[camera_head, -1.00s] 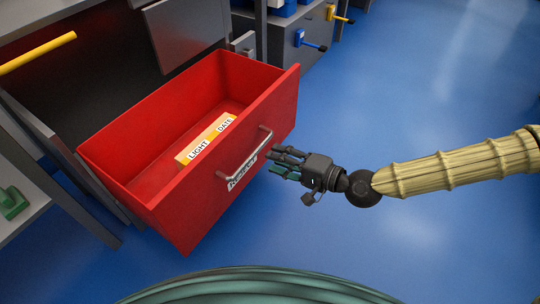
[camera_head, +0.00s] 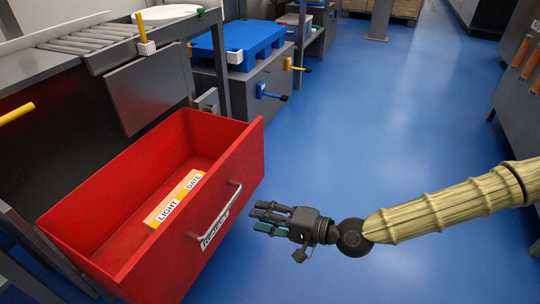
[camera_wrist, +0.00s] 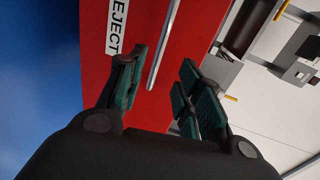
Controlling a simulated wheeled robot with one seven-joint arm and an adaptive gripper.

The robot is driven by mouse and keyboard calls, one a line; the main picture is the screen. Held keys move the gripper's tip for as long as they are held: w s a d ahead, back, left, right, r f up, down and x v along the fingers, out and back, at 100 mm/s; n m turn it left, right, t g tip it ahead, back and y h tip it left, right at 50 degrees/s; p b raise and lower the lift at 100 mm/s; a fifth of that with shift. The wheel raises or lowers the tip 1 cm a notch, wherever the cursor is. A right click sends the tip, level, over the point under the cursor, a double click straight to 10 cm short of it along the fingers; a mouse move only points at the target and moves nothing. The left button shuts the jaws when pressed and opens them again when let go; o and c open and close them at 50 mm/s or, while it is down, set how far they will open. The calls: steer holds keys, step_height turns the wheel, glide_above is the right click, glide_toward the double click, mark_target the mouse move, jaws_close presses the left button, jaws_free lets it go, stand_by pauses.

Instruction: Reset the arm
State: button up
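My gripper (camera_head: 268,218) is at the end of my arm, in the lower middle of the head view. It hangs over the blue floor, just right of the red drawer's handle (camera_head: 222,212) and apart from it. In the wrist view its dark green fingers (camera_wrist: 160,98) are spread wide with nothing between them. The handle bar also shows beyond the fingers in the wrist view (camera_wrist: 163,45).
The open red drawer (camera_head: 232,178) holds a box labelled LIGHT and DATE (camera_head: 172,205). A REJECT label (camera_wrist: 117,26) is on its front. A roller conveyor (camera_head: 90,38) and a blue pallet-like tub (camera_head: 240,42) stand behind. The blue floor to the right is clear.

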steer(key=s+d+f+n+g+h+p, duration=0.1)
steer(key=s+d+f+g+h, duration=0.15)
steer(key=s+f, duration=0.6)
steer(key=s+d+f+g+h+p, duration=0.15)
steer(key=s+f+h, duration=0.35)
steer(key=f, duration=0.7)
steer(key=s+d+f+n+g+h, duration=0.1)
steer(key=s+d+f+h, duration=0.15)
steer(key=d, duration=0.45)
steer(key=s+d+f+n+h+p, duration=0.15)
steer(key=s+d, duration=0.25)
steer(key=d, duration=0.4)
steer(key=s+d+f+n+g+h, duration=0.1)
steer(key=s+d+f+h, duration=0.2)
steer(key=d, duration=0.4)
step_height(320, 180, up, 38)
steer(key=p, duration=3.7)
steer(key=shift+s+p, duration=0.2)
steer(key=shift+p, duration=0.2)
steer(key=shift+d+f+m, duration=0.1)
steer(key=shift+m, duration=0.15)
